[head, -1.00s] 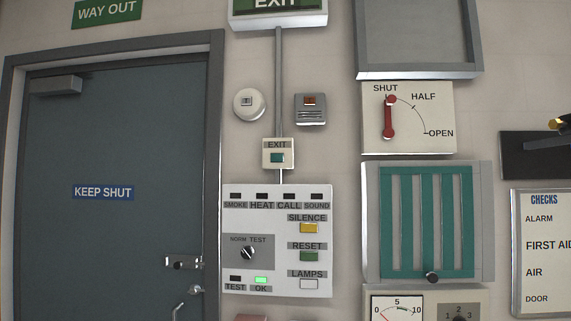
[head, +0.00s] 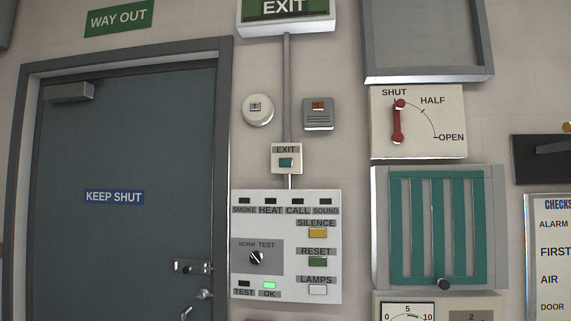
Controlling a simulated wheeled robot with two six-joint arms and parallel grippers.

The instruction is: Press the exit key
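The exit key is a small green button (head: 286,162) on a cream wall box (head: 286,171) labelled EXIT, in the middle of the head view. The box sits on a vertical conduit, below the lit-style EXIT sign (head: 285,8) and just above the white alarm panel. Nothing covers the key. Neither of my grippers shows in the head view.
A grey door (head: 125,200) marked KEEP SHUT is at left. The alarm panel (head: 332,265) has SILENCE, RESET and LAMPS buttons. A round white device (head: 258,110) and a grey box (head: 318,115) flank the conduit. A red lever dial (head: 447,112) and green vent (head: 450,230) are right.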

